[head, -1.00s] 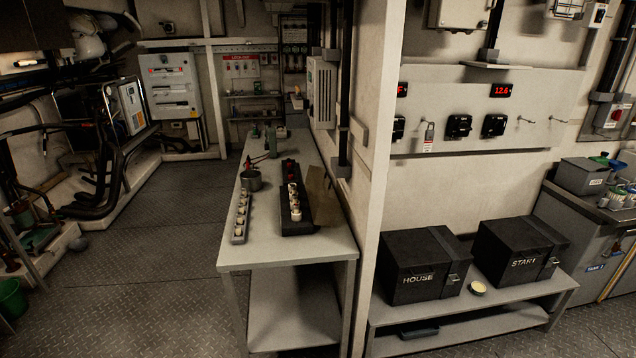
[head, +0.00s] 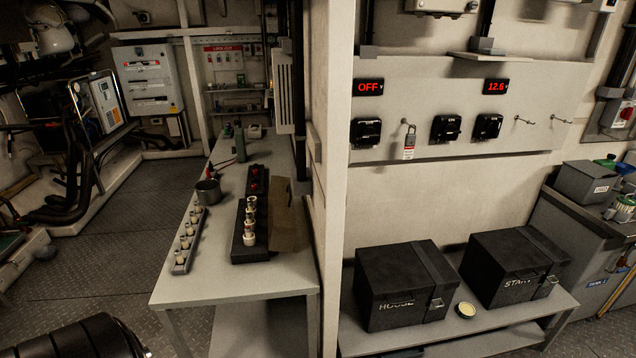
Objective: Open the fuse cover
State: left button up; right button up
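A long black fuse block (head: 240,257) lies on the workbench (head: 215,285), left of the white post. Several cream fuses stand in its near half, and red parts show toward its far end. A flat brownish panel, which looks like the fuse cover (head: 287,222), is along the right side of the block, tilted away from it. The near fuses are uncovered. Whether the panel is hinged to the block cannot be told. Neither gripper is in view; a dark ribbed part at the bottom left looks like my arm.
The white post (head: 335,230) stands close to the bench's right. Two black boxes, HOUSE (head: 390,285) and START (head: 500,262), sit on the low right shelf. The left floor is clear.

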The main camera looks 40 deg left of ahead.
aim_at(281, 189)
jog(key=u, duration=0.45)
jog(key=i, duration=0.9)
jog(key=u, duration=0.6)
